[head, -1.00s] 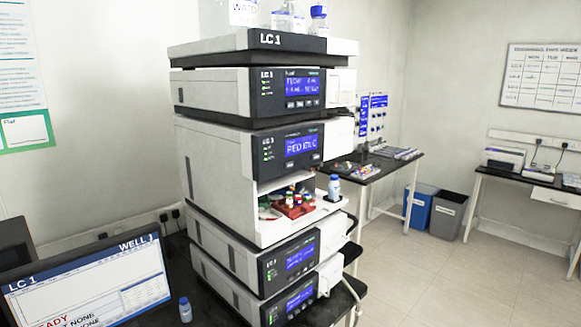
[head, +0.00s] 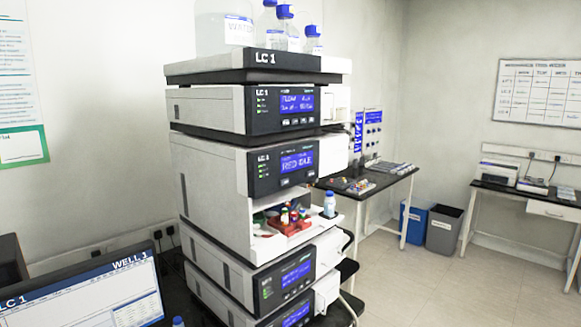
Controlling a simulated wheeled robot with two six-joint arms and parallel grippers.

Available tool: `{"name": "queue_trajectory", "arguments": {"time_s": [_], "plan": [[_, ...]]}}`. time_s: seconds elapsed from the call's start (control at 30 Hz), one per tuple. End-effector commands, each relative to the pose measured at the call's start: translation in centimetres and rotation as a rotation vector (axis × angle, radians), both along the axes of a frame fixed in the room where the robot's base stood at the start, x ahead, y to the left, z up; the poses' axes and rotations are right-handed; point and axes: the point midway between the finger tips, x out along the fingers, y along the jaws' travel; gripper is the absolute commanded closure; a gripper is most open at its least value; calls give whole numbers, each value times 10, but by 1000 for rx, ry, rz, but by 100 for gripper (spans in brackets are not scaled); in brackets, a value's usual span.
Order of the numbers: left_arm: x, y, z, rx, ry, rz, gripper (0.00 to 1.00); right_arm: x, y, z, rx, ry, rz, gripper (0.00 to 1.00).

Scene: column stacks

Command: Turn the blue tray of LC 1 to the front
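The LC 1 stack stands left of centre, labelled on its top unit (head: 265,57). Its sampler module (head: 210,185) has an open bay low on its front. A red tray (head: 291,229) holding several vials faces the front of the bay. Part of a green tray (head: 259,218) shows at the bay's left. I cannot make out a blue tray; the back of the bay is hidden. The module's blue display (head: 296,161) appears to read RED IDLE. Neither of my grippers is in view.
A small blue-capped bottle (head: 329,204) stands at the bay's right. Solvent bottles (head: 289,30) stand on top of the stack. A monitor (head: 85,295) is at lower left. The floor (head: 430,275) to the right is open, with bins (head: 444,229) behind.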

Motion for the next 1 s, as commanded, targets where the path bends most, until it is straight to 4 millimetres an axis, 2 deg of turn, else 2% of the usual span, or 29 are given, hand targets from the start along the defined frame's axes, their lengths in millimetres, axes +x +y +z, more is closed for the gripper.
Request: {"name": "queue_trajectory", "arguments": {"time_s": [0.03, 0.3, 0.4, 1.0], "plan": [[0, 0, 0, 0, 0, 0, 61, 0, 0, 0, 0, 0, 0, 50], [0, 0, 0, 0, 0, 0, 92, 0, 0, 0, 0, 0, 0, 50], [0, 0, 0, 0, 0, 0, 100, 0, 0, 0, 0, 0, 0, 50], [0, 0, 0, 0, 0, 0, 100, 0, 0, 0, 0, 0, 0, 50]]}}
